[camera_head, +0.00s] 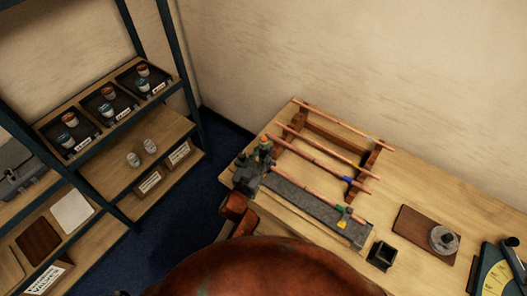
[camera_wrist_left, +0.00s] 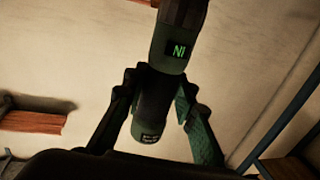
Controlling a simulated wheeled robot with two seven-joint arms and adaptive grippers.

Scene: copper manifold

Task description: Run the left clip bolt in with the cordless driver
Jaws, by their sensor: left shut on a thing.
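My left gripper (camera_head: 246,178) is at the left end of the grey bar on the bench. In the left wrist view its two fingers (camera_wrist_left: 158,95) are shut around the dark green cordless driver (camera_wrist_left: 180,48), which has a lit green display. In the head view the driver (camera_head: 265,146) is small and partly merged with the gripper. Copper pipes (camera_head: 325,157) run across wooden supports. The left clip bolt cannot be made out behind the gripper and driver. My right gripper is not in view.
A black square holder (camera_head: 382,255) stands right of the bar. A brown board (camera_head: 412,235) with a round metal part (camera_head: 443,239) lies beyond it. A shelf unit (camera_head: 135,190) with bins and jars stands at the left. Bare bench shows between the holder and board.

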